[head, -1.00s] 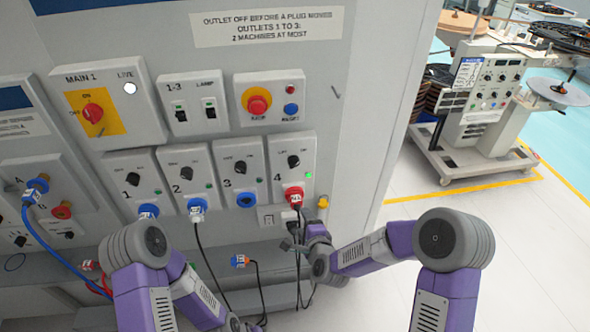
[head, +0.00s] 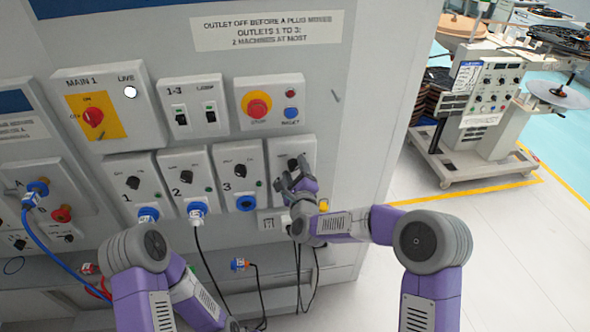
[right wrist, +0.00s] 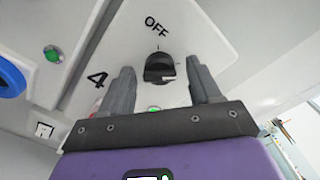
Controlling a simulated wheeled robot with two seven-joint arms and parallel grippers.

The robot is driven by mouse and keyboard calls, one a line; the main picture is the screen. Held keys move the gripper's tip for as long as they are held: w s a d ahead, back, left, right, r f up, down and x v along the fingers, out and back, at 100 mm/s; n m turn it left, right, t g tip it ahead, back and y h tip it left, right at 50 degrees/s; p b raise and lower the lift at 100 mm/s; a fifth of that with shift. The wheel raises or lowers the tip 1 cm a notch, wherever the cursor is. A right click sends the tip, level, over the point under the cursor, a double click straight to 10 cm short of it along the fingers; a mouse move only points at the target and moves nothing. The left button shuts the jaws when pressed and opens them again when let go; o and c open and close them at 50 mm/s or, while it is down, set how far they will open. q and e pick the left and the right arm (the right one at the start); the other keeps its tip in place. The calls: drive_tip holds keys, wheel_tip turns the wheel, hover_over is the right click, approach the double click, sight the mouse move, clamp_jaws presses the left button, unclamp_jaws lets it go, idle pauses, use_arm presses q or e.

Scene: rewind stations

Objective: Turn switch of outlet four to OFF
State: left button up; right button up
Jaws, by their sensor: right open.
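The outlet four panel (head: 305,145) is at the right end of the outlet row in the head view. Its black rotary switch (right wrist: 158,68) shows in the right wrist view, below the word OFF and near the printed 4. A green lamp (right wrist: 153,109) glows on this panel. My right gripper (head: 291,172) is open in front of the panel. In the right wrist view its fingers (right wrist: 160,74) stand on either side of the switch, apart from it. The arm hides the red plug of outlet four in the head view. My left arm is low at left, its gripper out of sight.
Outlets one (head: 125,170), two (head: 170,160) and three (head: 250,160) stand to the left, with cables hanging below. A stop button panel (head: 245,85) is above. A loose blue plug (head: 239,264) lies below the outlets.

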drive_tip(key=shift+w, duration=0.2)
drive_tip(key=c, duration=1)
